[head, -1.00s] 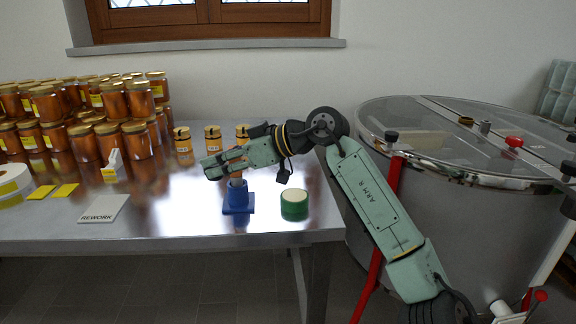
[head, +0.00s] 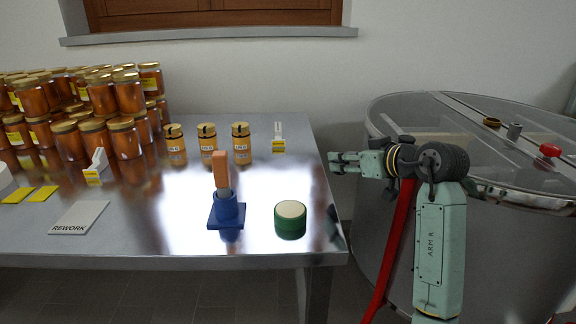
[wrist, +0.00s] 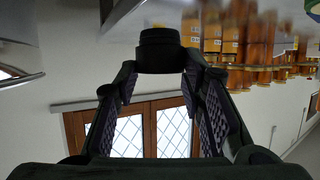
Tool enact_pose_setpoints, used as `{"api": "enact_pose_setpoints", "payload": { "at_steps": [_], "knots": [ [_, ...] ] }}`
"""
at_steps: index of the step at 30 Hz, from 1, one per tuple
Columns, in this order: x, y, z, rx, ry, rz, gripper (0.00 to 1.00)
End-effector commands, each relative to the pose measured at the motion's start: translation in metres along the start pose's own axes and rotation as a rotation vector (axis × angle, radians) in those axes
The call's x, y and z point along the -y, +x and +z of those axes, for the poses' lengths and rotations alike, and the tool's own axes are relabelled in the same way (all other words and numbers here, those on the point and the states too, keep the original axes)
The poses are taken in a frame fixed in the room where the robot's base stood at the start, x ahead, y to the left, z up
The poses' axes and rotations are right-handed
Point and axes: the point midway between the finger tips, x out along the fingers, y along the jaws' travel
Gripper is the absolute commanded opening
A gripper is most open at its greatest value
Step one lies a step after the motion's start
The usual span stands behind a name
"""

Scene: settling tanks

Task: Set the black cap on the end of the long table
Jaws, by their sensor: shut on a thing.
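The black cap (wrist: 160,50) sits between the fingertips of my gripper (wrist: 158,68) in the wrist view, and the fingers are shut on it. In the head view my gripper (head: 334,163) points left, beside the right end of the long steel table (head: 130,262). I cannot make out the cap clearly in the head view. The right end of the table has bare shiny steel around a green round tub (head: 290,220) with a pale top.
A blue stand (head: 227,213) holds an orange-handled tool (head: 222,170). Several amber jars (head: 125,135) stand at the left and back, with a small white sign (head: 279,138) behind. A grey REWORK plate (head: 78,218) lies in front. A large lidded tank (head: 470,255) stands right.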

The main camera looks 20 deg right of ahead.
Motion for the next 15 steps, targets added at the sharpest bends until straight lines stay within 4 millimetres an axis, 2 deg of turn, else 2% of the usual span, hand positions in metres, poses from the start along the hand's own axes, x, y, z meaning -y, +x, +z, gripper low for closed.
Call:
{"api": "enact_pose_setpoints", "payload": {
  "at_steps": [2,5,15],
  "knots": [
    [-0.004,0.001,0.002,0.000,0.007,0.016,0.09],
    [-0.001,0.014,-0.003,0.001,0.008,0.019,0.09],
    [0.023,0.097,-0.029,0.002,0.006,0.017,0.09]
  ]
}}
